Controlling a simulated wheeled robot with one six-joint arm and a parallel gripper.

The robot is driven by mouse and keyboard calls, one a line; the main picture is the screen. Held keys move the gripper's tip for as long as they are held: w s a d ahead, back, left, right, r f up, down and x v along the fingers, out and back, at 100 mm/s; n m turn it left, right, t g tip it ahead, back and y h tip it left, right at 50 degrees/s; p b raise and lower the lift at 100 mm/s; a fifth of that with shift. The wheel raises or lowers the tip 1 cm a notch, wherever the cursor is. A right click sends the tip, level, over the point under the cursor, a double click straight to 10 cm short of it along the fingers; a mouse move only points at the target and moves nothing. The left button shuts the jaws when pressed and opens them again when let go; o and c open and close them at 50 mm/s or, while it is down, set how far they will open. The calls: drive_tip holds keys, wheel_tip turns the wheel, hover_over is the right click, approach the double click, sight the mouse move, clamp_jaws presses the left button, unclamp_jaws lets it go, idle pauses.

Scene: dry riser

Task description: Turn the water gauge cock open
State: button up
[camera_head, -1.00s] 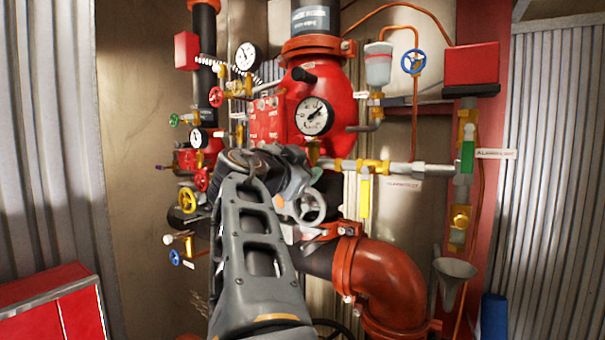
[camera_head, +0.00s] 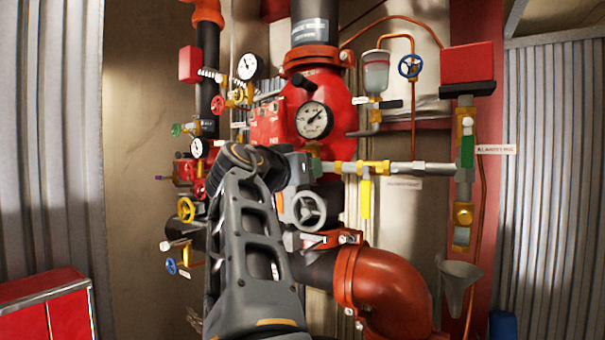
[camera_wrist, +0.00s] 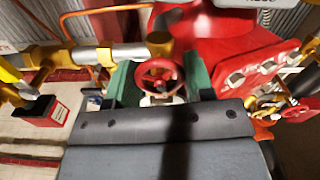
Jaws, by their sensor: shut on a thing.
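A small red handwheel (camera_wrist: 158,78) shows in the wrist view between the two green fingertips of my gripper (camera_wrist: 157,82). The fingertips stand on either side of it, and the gripper is shut on it. In the head view my gripper (camera_head: 297,172) is at the front of the red valve body, just below the large white-faced gauge (camera_head: 312,120). The held handwheel is hidden behind my gripper and arm there. I cannot read a label on it or tell how far it is turned.
A steel and brass pipe (camera_head: 400,168) with a yellow lever (camera_head: 365,197) runs to the right. Several small valves stand at the left, including a yellow handwheel (camera_head: 186,210). An orange elbow pipe (camera_head: 385,290) lies below.

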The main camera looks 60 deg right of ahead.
drive_tip(key=shift+n, duration=0.4)
drive_tip(key=o, duration=0.9)
drive_tip(key=shift+o, duration=0.2)
drive_tip(key=shift+a, duration=0.1)
drive_tip(key=a+b, duration=0.4)
drive_tip(key=a, duration=0.9)
drive_tip(key=shift+a, duration=0.3)
